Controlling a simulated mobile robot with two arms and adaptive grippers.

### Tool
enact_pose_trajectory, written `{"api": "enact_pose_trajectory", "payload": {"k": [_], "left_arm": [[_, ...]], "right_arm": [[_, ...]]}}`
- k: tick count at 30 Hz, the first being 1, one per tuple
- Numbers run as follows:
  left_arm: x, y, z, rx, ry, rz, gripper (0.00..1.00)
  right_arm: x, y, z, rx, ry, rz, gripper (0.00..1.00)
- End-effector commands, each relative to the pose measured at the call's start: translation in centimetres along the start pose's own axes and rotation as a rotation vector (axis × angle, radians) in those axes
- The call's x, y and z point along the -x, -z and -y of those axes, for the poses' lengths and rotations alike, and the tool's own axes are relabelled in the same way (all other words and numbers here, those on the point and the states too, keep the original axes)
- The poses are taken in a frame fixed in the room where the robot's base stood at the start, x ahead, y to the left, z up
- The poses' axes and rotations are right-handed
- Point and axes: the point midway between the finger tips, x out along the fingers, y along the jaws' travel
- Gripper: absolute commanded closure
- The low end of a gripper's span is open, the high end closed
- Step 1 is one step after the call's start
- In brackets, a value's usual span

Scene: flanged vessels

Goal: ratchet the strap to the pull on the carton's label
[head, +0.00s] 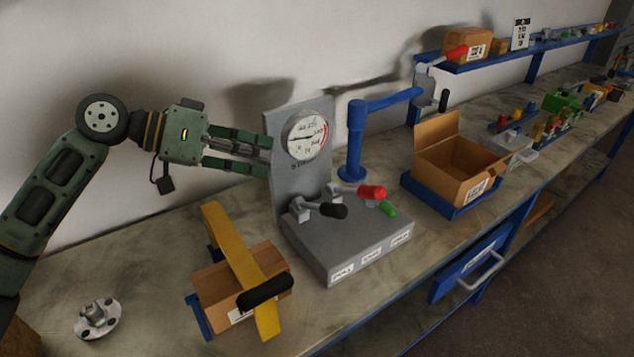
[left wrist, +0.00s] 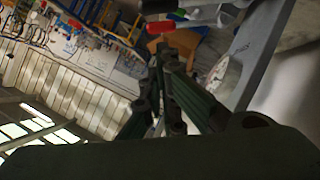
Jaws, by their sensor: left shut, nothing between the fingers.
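A brown carton (head: 213,290) sits on a blue holder at the front of the bench, with a yellow strap (head: 226,240) over it. A black handle (head: 265,290) lies across the strap and carton front. The carton's label (head: 238,316) is partly hidden and unreadable. Right of it stands a grey strap station with a round dial gauge (head: 307,138) and black (head: 333,211), red (head: 372,192) and green (head: 389,209) lever grips. My left gripper (head: 264,156) is shut and empty, beside the gauge panel, above the carton. Its fingers (left wrist: 160,65) show in the left wrist view. My right gripper is out of view.
A blue post with an arm (head: 356,140) stands behind the station. An open carton (head: 437,165) sits in a blue tray farther right. A small flanged metal part (head: 97,320) lies at the left front. Bare bench (head: 150,240) lies left of the strapped carton.

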Motion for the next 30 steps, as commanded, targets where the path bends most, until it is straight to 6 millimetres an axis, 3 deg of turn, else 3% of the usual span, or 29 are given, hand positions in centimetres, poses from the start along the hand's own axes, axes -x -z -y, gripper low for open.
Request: {"api": "enact_pose_trajectory", "payload": {"k": [4, 8, 14, 18, 23, 30], "left_arm": [[0.0, 0.0, 0.0, 0.0, 0.001, 0.0, 1.0], [-0.5, 0.0, 0.0, 0.001, 0.0, 0.001, 1.0], [-3.3, 0.2, -0.2, 0.002, -0.002, 0.003, 1.0], [-6.4, 0.2, -0.3, 0.001, -0.002, 0.003, 1.0], [-9.8, 0.2, -0.2, 0.001, -0.001, 0.002, 1.0], [-12.2, -2.2, 0.0, 0.001, 0.002, 0.003, 1.0]], "right_arm": [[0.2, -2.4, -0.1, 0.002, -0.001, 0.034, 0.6], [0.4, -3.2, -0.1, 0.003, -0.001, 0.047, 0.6], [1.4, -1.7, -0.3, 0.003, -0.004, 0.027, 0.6], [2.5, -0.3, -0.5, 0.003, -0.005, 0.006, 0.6], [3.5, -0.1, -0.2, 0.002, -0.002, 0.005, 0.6], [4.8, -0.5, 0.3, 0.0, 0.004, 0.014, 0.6]]}}
